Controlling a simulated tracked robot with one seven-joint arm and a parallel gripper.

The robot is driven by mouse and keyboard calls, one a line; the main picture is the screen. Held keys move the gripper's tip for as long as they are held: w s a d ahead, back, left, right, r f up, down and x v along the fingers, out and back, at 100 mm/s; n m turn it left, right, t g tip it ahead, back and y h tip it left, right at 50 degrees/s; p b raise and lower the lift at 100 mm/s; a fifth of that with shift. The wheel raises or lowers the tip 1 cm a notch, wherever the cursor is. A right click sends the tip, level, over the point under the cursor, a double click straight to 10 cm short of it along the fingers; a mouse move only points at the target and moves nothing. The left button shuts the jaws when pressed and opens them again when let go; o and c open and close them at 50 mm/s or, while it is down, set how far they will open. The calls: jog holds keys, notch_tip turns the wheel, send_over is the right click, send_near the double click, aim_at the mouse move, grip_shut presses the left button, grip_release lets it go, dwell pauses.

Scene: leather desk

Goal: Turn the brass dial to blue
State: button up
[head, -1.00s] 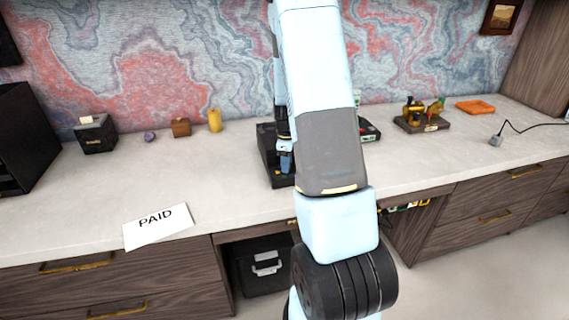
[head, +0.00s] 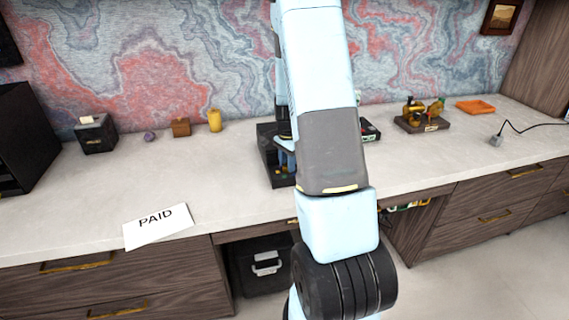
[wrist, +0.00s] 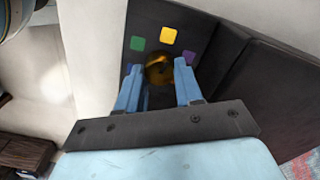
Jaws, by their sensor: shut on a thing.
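The brass dial (wrist: 158,72) sits on a dark panel (wrist: 150,18) in the wrist view. My gripper (wrist: 158,68) is shut on the dial, with one blue finger on each side of it. Around the dial are a green patch (wrist: 137,43), a yellow patch (wrist: 168,35) and a purple patch (wrist: 188,58). I cannot tell which patch the dial points to. In the head view my arm hides the dial and much of the dark box (head: 267,142).
A PAID card (head: 157,226) lies at the desk's front left. A black box (head: 95,134), a wooden block (head: 181,127) and a yellow candle (head: 214,120) stand at the back left.

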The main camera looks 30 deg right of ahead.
jog(key=n, duration=0.4)
jog(key=shift+w+r+n, duration=0.15)
jog(key=shift+w+n, duration=0.15)
jog(key=n, duration=0.3)
jog(key=shift+n, duration=0.4)
jog(key=n, duration=0.4)
jog(key=shift+a, duration=0.1)
jog(key=n, duration=1.5)
jog(key=shift+s, duration=0.1)
jog(key=shift+d+n, duration=0.2)
jog(key=shift+n, duration=0.1)
jog(key=o, duration=1)
jog(key=shift+a, duration=0.15)
